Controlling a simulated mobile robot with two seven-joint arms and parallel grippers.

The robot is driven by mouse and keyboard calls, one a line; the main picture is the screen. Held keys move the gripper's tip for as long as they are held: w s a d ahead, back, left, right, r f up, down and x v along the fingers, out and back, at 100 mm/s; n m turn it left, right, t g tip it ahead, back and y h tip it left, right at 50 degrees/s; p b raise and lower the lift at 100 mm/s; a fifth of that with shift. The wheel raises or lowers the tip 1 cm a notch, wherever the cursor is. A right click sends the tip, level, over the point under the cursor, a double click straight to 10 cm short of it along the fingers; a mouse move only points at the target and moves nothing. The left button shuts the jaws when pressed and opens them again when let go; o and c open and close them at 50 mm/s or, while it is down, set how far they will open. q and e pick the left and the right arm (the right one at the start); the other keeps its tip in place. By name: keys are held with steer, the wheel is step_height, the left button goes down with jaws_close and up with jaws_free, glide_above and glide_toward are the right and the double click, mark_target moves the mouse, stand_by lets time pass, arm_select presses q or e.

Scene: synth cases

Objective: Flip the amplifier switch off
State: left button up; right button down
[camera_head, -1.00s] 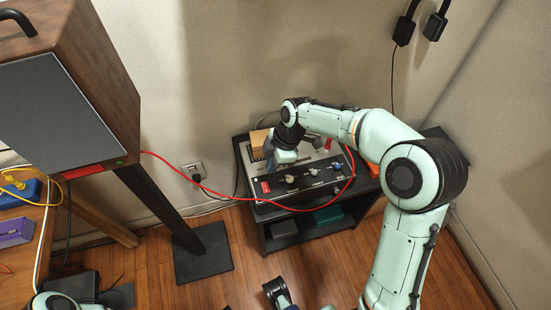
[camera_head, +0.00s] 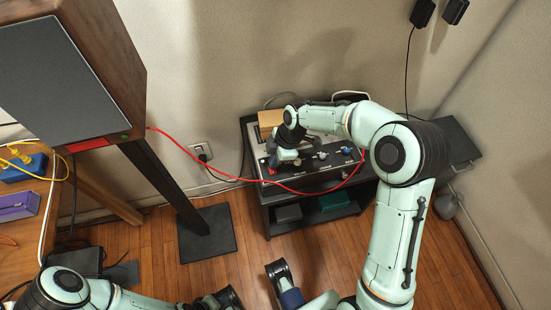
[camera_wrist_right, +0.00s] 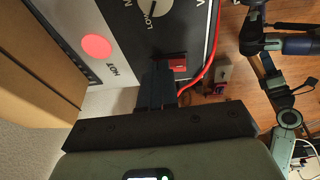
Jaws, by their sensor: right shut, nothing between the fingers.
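The amplifier (camera_head: 328,175) is a grey-topped unit with a dark front panel and several knobs, on a black stand against the wall. In the right wrist view its panel (camera_wrist_right: 132,38) has a knob and white lettering. A small red switch (camera_wrist_right: 180,64) shows just right of my right gripper's (camera_wrist_right: 160,68) dark fingertips, which are shut and empty; I cannot tell whether they touch it. In the head view my right gripper (camera_head: 279,163) is at the panel's left end and partly hides the switch.
A red cable (camera_head: 215,185) runs from the wooden speaker (camera_head: 110,60) past the amplifier's front, close to the switch. A wall socket (camera_head: 200,152) is to the left. The wooden floor in front is mostly clear.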

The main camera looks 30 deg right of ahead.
steer(key=shift+f, duration=0.15)
steer(key=shift+s, duration=0.1)
